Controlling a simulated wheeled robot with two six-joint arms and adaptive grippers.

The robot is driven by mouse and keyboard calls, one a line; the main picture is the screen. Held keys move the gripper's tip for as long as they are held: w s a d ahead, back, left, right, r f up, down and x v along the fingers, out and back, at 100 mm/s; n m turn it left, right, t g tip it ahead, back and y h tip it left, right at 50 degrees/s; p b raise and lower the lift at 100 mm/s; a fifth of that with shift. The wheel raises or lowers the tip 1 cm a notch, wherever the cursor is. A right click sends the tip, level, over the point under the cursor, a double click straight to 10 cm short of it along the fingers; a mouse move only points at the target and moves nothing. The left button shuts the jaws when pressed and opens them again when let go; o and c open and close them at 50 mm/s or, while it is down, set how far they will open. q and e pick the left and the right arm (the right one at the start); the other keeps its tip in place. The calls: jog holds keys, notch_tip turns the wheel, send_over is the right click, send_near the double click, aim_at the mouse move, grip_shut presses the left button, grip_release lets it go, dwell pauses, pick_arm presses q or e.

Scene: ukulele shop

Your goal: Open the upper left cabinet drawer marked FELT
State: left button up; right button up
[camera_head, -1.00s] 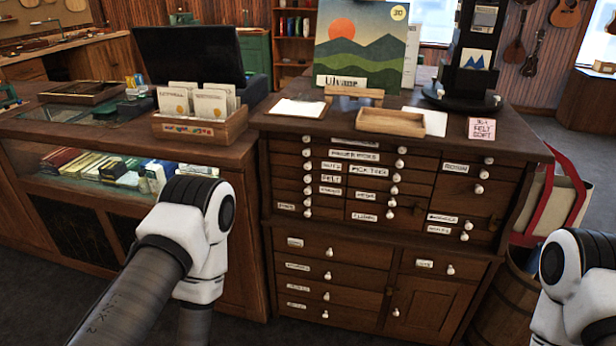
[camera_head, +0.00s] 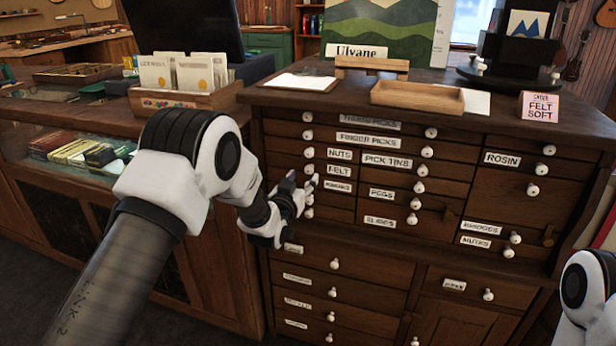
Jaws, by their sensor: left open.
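The dark wooden cabinet (camera_head: 385,245) fills the middle of the view. The FELT drawer label (camera_head: 339,171) sits in its upper left column, below the NUTS label (camera_head: 340,154). A pale round knob (camera_head: 309,169) is left of the FELT label; the drawer looks shut. My left gripper (camera_head: 303,181) is open and empty in front of the column's left edge, its fingertips close to the FELT knob and the knob below. I cannot tell whether it touches them. It partly hides the lower knobs. My right gripper is out of view; only part of my right arm shows.
The cabinet top holds a clipboard (camera_head: 302,82), an empty wooden tray (camera_head: 417,96) and a FELT SOFT sign (camera_head: 540,107). A counter with a card box (camera_head: 184,101) stands at left. Other drawers with protruding knobs crowd around the FELT one.

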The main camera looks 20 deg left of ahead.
aim_at(308, 172)
pick_arm(q)
jog(key=w, duration=0.3)
jog(key=shift+w+f, duration=0.2)
jog(key=shift+w, duration=0.1)
jog(key=shift+w+r, duration=0.1)
jog(key=shift+w, duration=0.4)
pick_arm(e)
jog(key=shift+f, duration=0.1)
pick_arm(q)
grip_shut()
